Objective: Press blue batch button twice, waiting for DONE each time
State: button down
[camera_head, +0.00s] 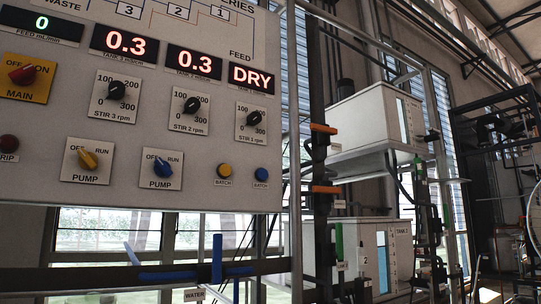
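The blue batch button (261,174) is a small round button at the lower right of the grey control panel (200,130). It has a "BATCH" label under it. A similar yellow batch button (224,170) sits just to its left. Above them a red-lit display (251,77) reads "DRY". No display in view reads "DONE". My gripper is not in this view, and nothing covers the blue button.
The blue pump knob (163,168) and the yellow pump knob (89,159) are left of the buttons. Stir dials (254,118) are above. A dark horizontal pipe (60,279) with blue handles runs below the panel. White tanks (372,118) and pipework stand to the right.

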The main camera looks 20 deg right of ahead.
aim_at(262, 174)
jog(key=u, duration=0.05)
jog(key=k, duration=0.8)
jog(key=u, duration=0.25)
jog(key=i, duration=0.4)
jog(key=u, duration=1.35)
